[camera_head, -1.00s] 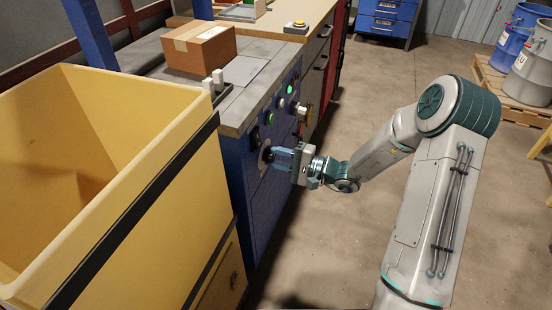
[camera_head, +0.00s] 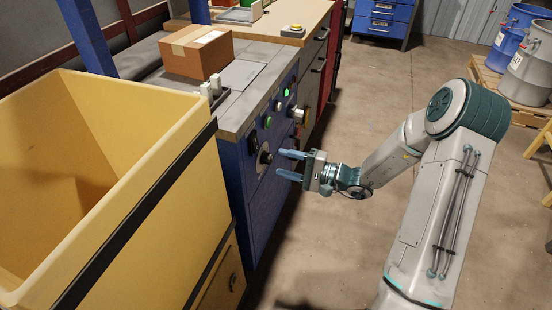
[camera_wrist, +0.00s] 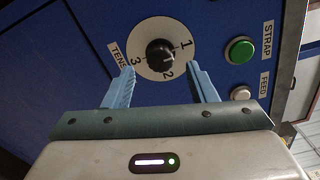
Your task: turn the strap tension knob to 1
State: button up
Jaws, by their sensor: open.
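The strap tension knob (camera_wrist: 160,52) is a round black knob on a white dial (camera_wrist: 142,66) printed 1, 2 and 3. The dial sits on a blue panel (camera_wrist: 80,22), with a partly visible label starting TENS beside it. I cannot tell for sure which number the knob points at. In the head view the knob (camera_head: 265,157) is on the upright front of the blue cabinet. My gripper (camera_head: 281,163) is open and empty, pulled back from the knob with a gap. In the wrist view its blue fingers (camera_wrist: 161,70) stand apart, either side of the dial's lower part.
A green STRAP button (camera_wrist: 241,50) and a pale FEED button (camera_wrist: 241,93) are near the dial. A large yellow bin (camera_head: 160,190) stands left of the panel. A cardboard box (camera_head: 196,52) is on the worktop. The floor right of the cabinet is clear around my arm.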

jog(key=p+v, duration=0.1)
jog(key=v, duration=0.9)
jog(key=shift+p, duration=0.35)
jog(key=shift+r, duration=0.1)
jog(key=s+a+r+n+g+h+p, duration=0.2)
jog(key=s+r+n+g+h+p, duration=0.15)
jog(key=s+r+p, duration=0.5)
jog(key=s+a+r+n+g+h+p, duration=0.2)
jog(key=s+r+g+h+p, duration=0.35)
jog(key=r, duration=0.65)
jog(key=s+d+r+t+h+p, duration=0.2)
jog(key=r+p, duration=0.3)
jog(key=r, duration=0.2)
jog(key=s+d+r+t+h+p, duration=0.1)
jog(key=s+d+r+h+p, duration=0.1)
jog(key=r+p, duration=0.3)
jog(key=s+d+r+n+t+h+p, duration=0.1)
jog(key=r+h+p, duration=0.3)
jog(key=r, duration=0.7)
jog(key=shift+s+d+t+p, duration=0.6)
jog(key=shift+s+d+t, duration=0.2)
jog(key=shift+s+d, duration=0.1)
